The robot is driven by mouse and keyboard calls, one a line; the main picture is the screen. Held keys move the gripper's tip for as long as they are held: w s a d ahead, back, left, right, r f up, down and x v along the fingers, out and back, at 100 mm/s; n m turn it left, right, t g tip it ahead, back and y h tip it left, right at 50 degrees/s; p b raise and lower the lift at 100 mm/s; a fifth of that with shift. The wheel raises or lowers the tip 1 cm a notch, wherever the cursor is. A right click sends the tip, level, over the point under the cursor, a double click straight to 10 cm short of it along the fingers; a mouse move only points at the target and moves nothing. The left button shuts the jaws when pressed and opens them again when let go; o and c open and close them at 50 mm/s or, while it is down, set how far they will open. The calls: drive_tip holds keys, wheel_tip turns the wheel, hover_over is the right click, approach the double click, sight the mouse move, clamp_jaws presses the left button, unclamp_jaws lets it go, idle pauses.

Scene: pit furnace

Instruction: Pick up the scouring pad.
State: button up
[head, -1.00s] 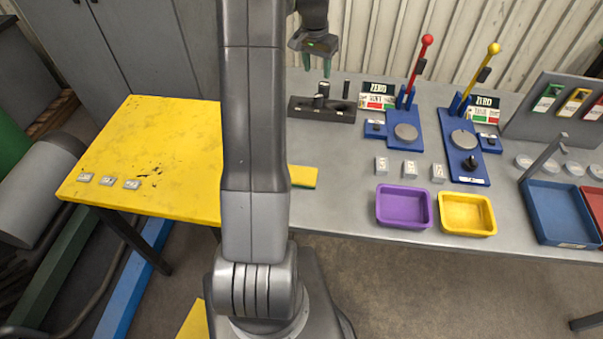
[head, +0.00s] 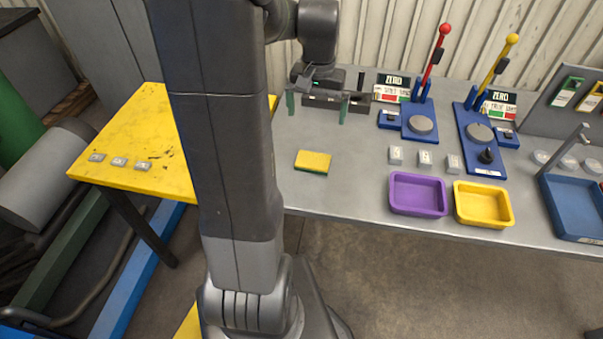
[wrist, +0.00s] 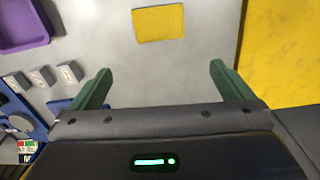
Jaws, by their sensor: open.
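The scouring pad (head: 313,162) is a yellow block with a green underside. It lies flat on the grey bench, left of the purple tray. It also shows in the wrist view as a yellow rectangle (wrist: 158,23) at the top, beyond the fingertips. My gripper (head: 316,106) is above the back of the bench, behind the pad in the head view. Its two green fingers are wide apart with nothing between them; they also show in the wrist view (wrist: 160,80). The pad is fully visible in the head view and apart from the fingers.
The purple tray (head: 418,194) and yellow tray (head: 483,204) stand at the bench's front edge. Small grey labelled blocks (head: 425,159) sit behind them. A dark holder (head: 358,103) is at the back. A yellow table (head: 125,145) adjoins on the left. Bench around the pad is clear.

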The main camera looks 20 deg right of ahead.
drive_tip(key=s+a+f, duration=0.1)
drive_tip(key=s, duration=0.1)
hover_over(313, 161)
wheel_tip(313, 161, down, 7)
drive_tip(key=shift+f, duration=3.15)
drive_tip(key=c, duration=0.9)
wheel_tip(313, 161, up, 10)
